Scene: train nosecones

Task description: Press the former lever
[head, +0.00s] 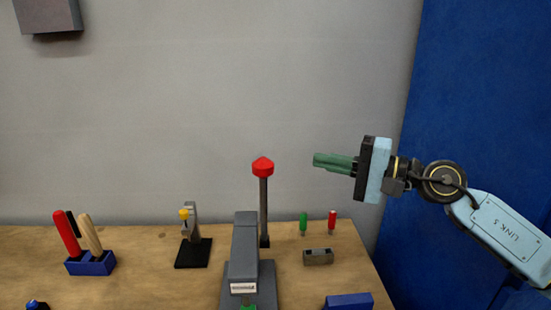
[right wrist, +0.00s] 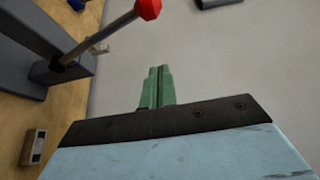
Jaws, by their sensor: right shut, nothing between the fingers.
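The former (head: 245,262) is a grey press on the wooden table, with a small white label on its front. Its lever (head: 264,205) is a grey rod standing upright at the press's right side, topped by a red knob (head: 263,167). In the right wrist view the red knob (right wrist: 148,9) is at the top and the rod (right wrist: 100,37) slants down left to the grey body. My right gripper (head: 316,160) has green fingers, shut and empty, to the right of the knob at about its height and apart from it. The right gripper also shows in the right wrist view (right wrist: 159,72). My left gripper is not in view.
A blue holder (head: 91,264) with red and wooden handles stands at the left. A dark stand (head: 193,252) with a yellow-tipped part is left of the press. A small grey block (head: 318,257), green and red pegs, and a blue block (head: 348,301) are at the right.

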